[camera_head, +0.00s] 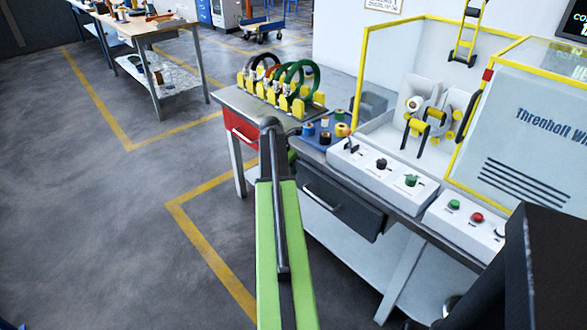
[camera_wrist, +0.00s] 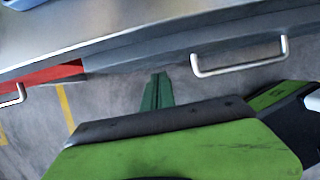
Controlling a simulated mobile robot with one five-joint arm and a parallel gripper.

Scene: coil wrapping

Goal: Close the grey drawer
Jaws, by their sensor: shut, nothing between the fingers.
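The grey drawer (camera_head: 345,211) is under the front edge of the workbench, in the middle of the head view, with a pale bar handle (camera_head: 321,199). The wrist view shows its front (camera_wrist: 150,57) across the top and its handle (camera_wrist: 240,66) at upper right. How far the drawer stands out from the bench is hard to tell. My gripper (camera_wrist: 157,76) shows as narrow dark green fingers, shut and empty, below the drawer front and left of its handle in the picture. I cannot tell whether it touches. In the head view my arm hides most of it.
A red drawer (camera_head: 241,132) sits left of the grey one. The bench top holds coils on yellow stands (camera_head: 283,90), small spools (camera_head: 325,131) and control boxes (camera_head: 382,168). A lower shelf (camera_head: 345,243) lies beneath. Floor left of the bench is clear.

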